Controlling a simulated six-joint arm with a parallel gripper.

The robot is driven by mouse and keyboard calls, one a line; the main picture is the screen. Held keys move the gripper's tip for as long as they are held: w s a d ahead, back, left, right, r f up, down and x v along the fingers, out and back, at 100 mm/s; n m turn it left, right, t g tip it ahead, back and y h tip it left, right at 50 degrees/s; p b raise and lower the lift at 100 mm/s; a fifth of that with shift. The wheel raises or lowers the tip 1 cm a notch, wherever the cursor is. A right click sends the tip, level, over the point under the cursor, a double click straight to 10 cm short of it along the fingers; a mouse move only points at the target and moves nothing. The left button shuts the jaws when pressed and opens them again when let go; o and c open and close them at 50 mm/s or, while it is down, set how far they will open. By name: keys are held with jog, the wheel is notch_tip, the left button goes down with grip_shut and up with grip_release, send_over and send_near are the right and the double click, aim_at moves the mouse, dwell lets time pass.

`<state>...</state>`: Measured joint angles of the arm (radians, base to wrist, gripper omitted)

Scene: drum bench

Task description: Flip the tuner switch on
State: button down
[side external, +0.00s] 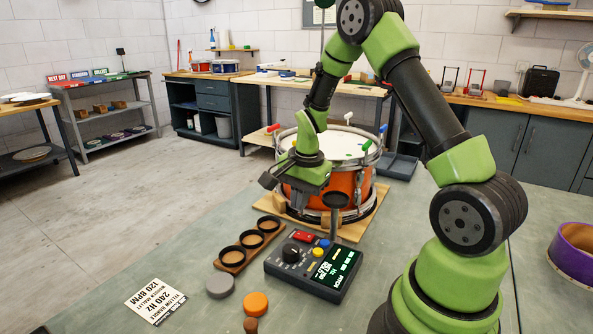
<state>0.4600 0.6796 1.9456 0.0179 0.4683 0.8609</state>
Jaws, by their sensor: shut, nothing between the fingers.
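The tuner (300,281) is a dark box lying on the bench in front of the drum. It carries a black knob (291,253), a red switch-like part (303,236) at its far left edge, and yellow and blue buttons. Its screen (337,267) is lit with green characters. I cannot tell which way the red part is set. My gripper (300,204) is shut and empty, pointing down in front of the orange drum (360,186). It is above and beyond the tuner's far edge, apart from the red part. Its fingertips are small and dark against the drum.
A dark disc on a post (335,201) rises by the tuner's far side, close to my gripper. A wooden holder with dark rings (232,257) lies to the left. Grey (220,285) and orange (256,303) pucks and a printed card (156,301) lie nearer. A purple drum shell (575,253) stands right.

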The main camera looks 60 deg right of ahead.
notch_tip(320, 180, up, 8)
jog(key=w, duration=0.1)
dwell(0.4)
jog(key=s+a+r+n+t, duration=0.3)
jog(key=s+a+r+n, duration=0.35)
jog(key=a+r, duration=0.4)
jog(key=s+a+r+n+t+y, duration=0.2)
jog(key=s+a+n, duration=0.3)
jog(key=s+n, duration=0.2)
jog(key=shift+s+a+t, duration=0.4)
jog(key=shift+s, duration=0.8)
jog(key=c, duration=1.8)
grip_release()
